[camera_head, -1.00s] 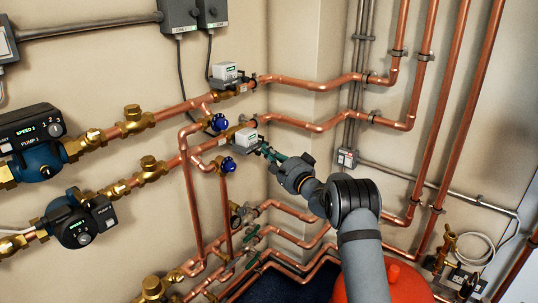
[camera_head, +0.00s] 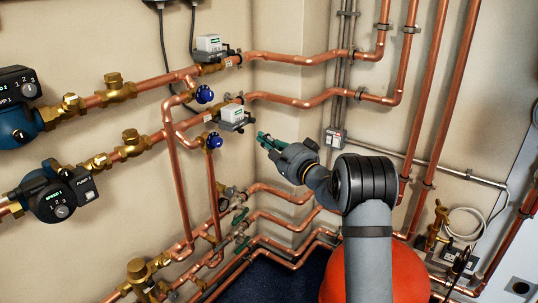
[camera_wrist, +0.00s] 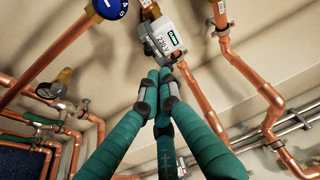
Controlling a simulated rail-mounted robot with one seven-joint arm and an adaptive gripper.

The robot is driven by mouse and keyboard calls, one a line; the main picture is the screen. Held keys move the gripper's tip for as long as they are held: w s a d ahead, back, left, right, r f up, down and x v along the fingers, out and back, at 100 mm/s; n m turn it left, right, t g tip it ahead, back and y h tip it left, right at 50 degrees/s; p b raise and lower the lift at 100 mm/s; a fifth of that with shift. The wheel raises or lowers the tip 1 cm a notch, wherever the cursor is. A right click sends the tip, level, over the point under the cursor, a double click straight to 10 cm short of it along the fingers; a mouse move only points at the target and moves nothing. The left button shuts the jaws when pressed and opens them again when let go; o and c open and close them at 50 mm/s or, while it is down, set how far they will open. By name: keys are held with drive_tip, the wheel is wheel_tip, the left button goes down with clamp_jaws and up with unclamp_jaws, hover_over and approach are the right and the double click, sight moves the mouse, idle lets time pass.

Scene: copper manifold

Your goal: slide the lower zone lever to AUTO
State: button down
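The lower zone valve head (camera_head: 233,114) is a pale grey box on the lower of the two upper copper pipes. A dark part shows at its right side, but I cannot make out the lever's position. In the wrist view the valve head (camera_wrist: 166,36) is close ahead, with a green label and a dark slot at its left. My gripper (camera_head: 260,136) is just below and right of the valve, apart from it in the head view. Its green fingers (camera_wrist: 159,76) come together at the tips, shut with nothing seen between them.
The upper zone valve head (camera_head: 209,43) sits on the pipe above. Copper pipes run along the wall at right. A red tank (camera_head: 405,275) stands below my arm. Pumps (camera_head: 60,196) are at left.

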drive_tip(key=shift+b+v, duration=0.5)
drive_tip(key=shift+v, duration=0.8)
drive_tip(key=shift+r, duration=0.1)
